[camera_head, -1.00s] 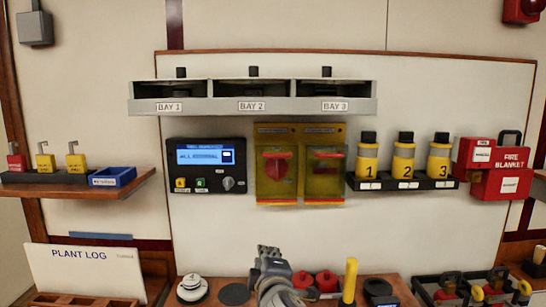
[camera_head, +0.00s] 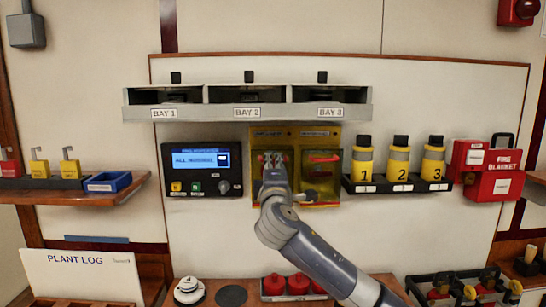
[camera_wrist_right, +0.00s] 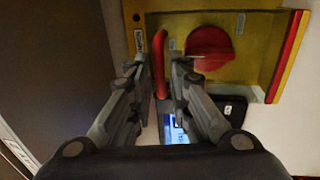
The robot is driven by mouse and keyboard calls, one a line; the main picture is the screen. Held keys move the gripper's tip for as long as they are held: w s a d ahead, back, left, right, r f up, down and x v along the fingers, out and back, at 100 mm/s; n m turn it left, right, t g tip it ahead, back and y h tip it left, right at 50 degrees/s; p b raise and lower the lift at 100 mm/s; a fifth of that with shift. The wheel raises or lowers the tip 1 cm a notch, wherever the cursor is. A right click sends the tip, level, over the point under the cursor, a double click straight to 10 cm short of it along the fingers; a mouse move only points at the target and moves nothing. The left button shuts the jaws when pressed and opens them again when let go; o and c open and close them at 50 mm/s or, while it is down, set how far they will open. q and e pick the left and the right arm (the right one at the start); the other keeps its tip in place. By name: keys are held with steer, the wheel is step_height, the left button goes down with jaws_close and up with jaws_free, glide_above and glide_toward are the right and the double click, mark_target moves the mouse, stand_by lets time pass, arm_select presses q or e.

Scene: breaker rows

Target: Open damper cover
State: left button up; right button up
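Two yellow-framed covers with red handles sit side by side on the wall panel. My right gripper (camera_head: 272,160) is in front of the left cover (camera_head: 256,137) and hides much of it. The right cover (camera_head: 323,172) looks shut; the labels above both are too small to read. In the right wrist view, the red handle bar (camera_wrist_right: 160,62) of the left cover lies between the spread fingers of my right gripper (camera_wrist_right: 158,72), with a gap visible beside it. A red knob (camera_wrist_right: 209,46) shows behind the cover. My left gripper is out of view.
A display panel (camera_head: 202,185) is just left of the covers. A bay shelf (camera_head: 248,112) juts out above. Yellow numbered canisters (camera_head: 399,165) stand on a rack to the right. Red knobs (camera_head: 299,283) and a white knob (camera_head: 188,290) sit on the bench below.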

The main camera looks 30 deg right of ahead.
steer(key=shift+x, duration=1.4)
jaws_close()
